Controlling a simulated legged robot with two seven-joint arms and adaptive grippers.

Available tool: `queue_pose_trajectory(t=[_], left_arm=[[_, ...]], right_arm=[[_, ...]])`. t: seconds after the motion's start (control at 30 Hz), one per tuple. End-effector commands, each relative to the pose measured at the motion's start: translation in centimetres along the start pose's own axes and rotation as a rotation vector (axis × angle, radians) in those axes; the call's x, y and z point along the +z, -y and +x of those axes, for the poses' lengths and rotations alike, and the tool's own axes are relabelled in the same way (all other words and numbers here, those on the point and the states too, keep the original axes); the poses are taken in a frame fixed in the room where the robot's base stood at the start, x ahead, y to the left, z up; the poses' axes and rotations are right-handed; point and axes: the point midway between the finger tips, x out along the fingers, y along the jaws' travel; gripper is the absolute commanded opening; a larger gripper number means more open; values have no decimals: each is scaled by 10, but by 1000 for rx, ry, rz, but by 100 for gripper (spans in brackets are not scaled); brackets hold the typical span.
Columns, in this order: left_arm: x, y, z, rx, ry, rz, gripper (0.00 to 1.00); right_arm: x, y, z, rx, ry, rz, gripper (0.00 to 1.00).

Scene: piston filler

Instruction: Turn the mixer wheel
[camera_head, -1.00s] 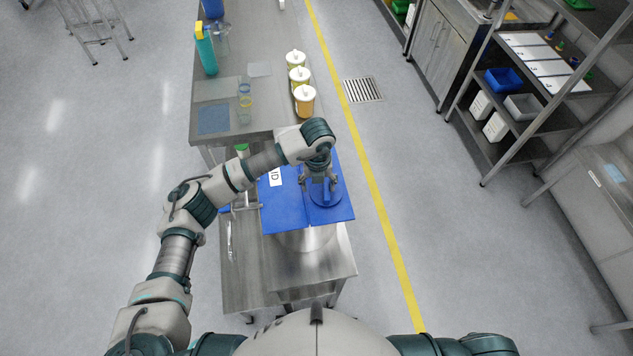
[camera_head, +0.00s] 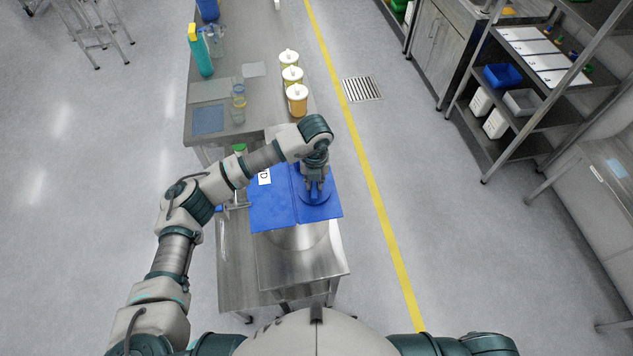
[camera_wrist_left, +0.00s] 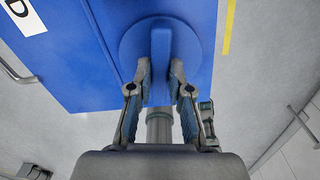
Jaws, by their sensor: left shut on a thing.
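The mixer wheel (camera_head: 314,198) is a blue disc with a raised bar, on top of the blue machine cover (camera_head: 272,214). In the left wrist view the wheel (camera_wrist_left: 136,50) lies ahead, with its bar (camera_wrist_left: 177,72) between my fingers. My left gripper (camera_head: 314,187) reaches down onto the wheel from above. Its two fingers, also in the left wrist view (camera_wrist_left: 160,85), stand on either side of the bar and are shut on it. The gripper partly hides the wheel in the head view. My right gripper is not in view.
A steel table (camera_head: 222,150) behind the machine holds several lidded containers (camera_head: 297,100), a teal bottle (camera_head: 200,52) and clear beakers (camera_head: 238,98). The machine stands on a steel base (camera_head: 305,266). Open floor with a yellow line (camera_head: 378,205) lies to the right.

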Motion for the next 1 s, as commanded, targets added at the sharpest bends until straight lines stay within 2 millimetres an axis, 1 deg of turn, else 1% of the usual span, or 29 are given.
queue_pose_trajectory(t=[0.03, 0.17, 0.27, 0.53, 1.0], left_arm=[[0, 5, 1, -14, 5, 27, 0], [0, 5, 3, -17, 7, 110, 0], [0, 6, 4, -14, 8, 191, 0], [0, 5, 4, -10, 8, 443, 0], [0, 5, 3, -11, 9, 890, 0]], right_arm=[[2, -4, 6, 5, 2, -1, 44], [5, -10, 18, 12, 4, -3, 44], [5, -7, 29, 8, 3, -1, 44], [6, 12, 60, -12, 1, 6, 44], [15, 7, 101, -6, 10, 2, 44]])
